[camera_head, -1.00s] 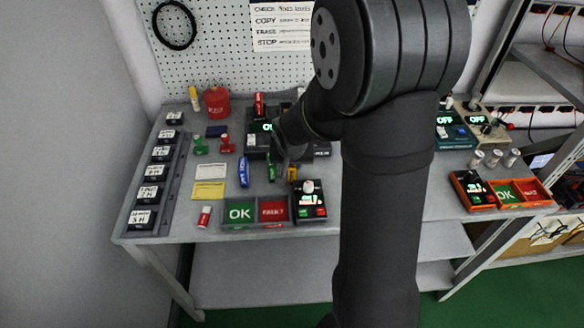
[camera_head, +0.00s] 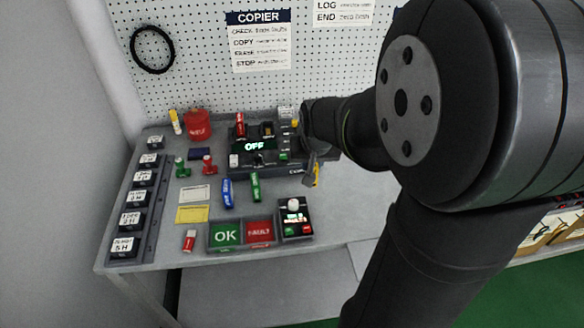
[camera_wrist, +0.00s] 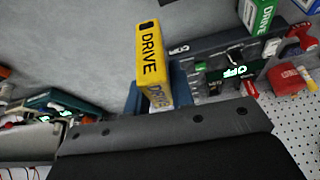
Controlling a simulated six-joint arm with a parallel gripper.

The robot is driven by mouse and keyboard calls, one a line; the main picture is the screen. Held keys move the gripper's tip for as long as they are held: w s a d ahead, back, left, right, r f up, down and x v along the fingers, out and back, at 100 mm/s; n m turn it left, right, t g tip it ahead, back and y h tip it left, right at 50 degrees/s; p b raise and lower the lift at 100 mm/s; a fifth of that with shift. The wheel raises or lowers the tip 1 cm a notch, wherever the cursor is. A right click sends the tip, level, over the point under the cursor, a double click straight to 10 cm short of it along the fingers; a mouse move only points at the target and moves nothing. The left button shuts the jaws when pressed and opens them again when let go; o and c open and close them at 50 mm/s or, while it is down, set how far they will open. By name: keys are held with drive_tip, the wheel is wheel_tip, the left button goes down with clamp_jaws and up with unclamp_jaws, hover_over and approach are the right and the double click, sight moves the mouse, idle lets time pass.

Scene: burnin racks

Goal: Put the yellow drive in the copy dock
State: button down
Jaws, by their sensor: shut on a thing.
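The yellow drive (camera_wrist: 150,52) is in my gripper (camera_wrist: 155,98), standing out from the jaws with its DRIVE label showing in the wrist view. In the head view only a sliver of the yellow drive (camera_head: 317,174) shows beside my gripper (camera_head: 312,168), at the right front of the copier. The copier with the copy dock (camera_head: 254,147) is a dark unit whose display reads OFF; it also shows in the wrist view (camera_wrist: 215,72). A red drive (camera_head: 240,124) stands upright at its back left. The yellow drive appears clear of the copier.
A blue drive (camera_head: 228,193) and a green drive (camera_head: 255,187) lie in front of the copier. OK (camera_head: 225,234) and FAULT (camera_head: 259,232) trays and a small control box (camera_head: 295,218) line the front edge.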

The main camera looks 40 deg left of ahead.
drive_tip(key=shift+w+d+r, duration=0.2)
drive_tip(key=shift+d+r, duration=0.1)
drive_tip(key=shift+d, duration=0.15)
drive_tip(key=w+a+r, duration=0.3)
drive_tip(key=w+a, duration=0.6)
drive_tip(key=a, duration=0.4)
drive_tip(key=w+a+f+n, duration=0.1)
drive_tip(key=w+a, duration=0.2)
drive_tip(key=a, duration=0.5)
drive_tip(key=w+a+f, duration=0.1)
drive_tip(key=w+a, duration=0.1)
drive_tip(key=a, duration=0.6)
drive_tip(key=shift+d+f, duration=0.15)
drive_tip(key=shift+f, duration=1.15)
drive_tip(key=shift+d+f, duration=0.1)
drive_tip(key=shift+f, duration=1.15)
drive_tip(key=shift+f, duration=1.2)
drive_tip(key=c, duration=0.8)
unclamp_jaws()
drive_tip(key=shift+o, duration=0.2)
